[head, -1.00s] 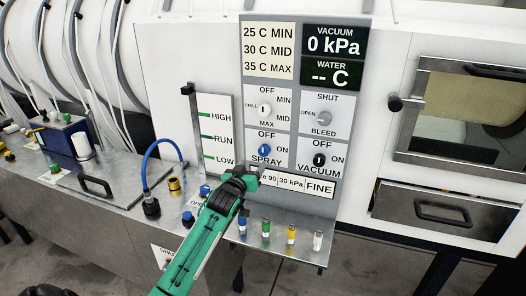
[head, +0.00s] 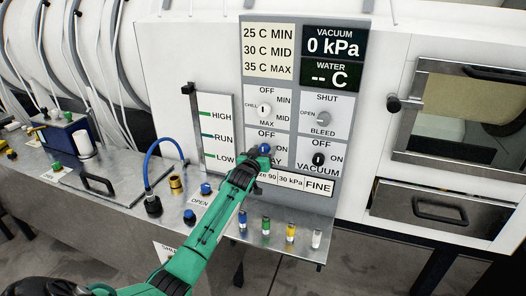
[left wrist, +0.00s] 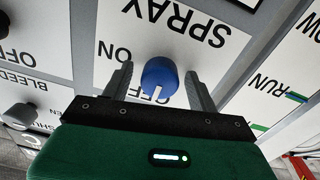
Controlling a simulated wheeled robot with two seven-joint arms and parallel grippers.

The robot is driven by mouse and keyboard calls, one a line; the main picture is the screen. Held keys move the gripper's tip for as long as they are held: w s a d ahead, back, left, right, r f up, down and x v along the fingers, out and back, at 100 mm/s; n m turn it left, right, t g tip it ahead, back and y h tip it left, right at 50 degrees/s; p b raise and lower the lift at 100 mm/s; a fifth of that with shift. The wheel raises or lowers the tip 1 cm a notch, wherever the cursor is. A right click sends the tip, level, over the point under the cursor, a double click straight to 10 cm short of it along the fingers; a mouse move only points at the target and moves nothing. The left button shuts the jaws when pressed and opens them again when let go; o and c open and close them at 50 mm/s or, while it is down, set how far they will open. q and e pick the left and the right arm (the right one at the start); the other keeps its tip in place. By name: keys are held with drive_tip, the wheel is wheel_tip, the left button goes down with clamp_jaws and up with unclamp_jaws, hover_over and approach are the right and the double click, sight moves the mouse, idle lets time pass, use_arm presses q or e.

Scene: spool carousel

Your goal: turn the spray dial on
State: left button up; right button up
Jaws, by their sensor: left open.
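The blue spray dial (head: 264,149) is on the grey control panel, under its OFF label and beside ON. It also shows in the left wrist view (left wrist: 159,76), with its white mark pointing toward OFF. My left gripper (head: 258,160) is at the dial and hides most of the SPRAY label in the head view. In the left wrist view its two fingers (left wrist: 160,85) are open, one on each side of the dial, with a gap on both sides. My right gripper is not in view.
The chill dial (head: 264,109) is just above, and the black vacuum dial (head: 318,159) is to the right. A level gauge (head: 215,135) stands to the left. Coloured vials (head: 266,227) stand on the metal shelf below.

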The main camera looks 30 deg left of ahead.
use_arm(q)
drive_tip(key=c, duration=1)
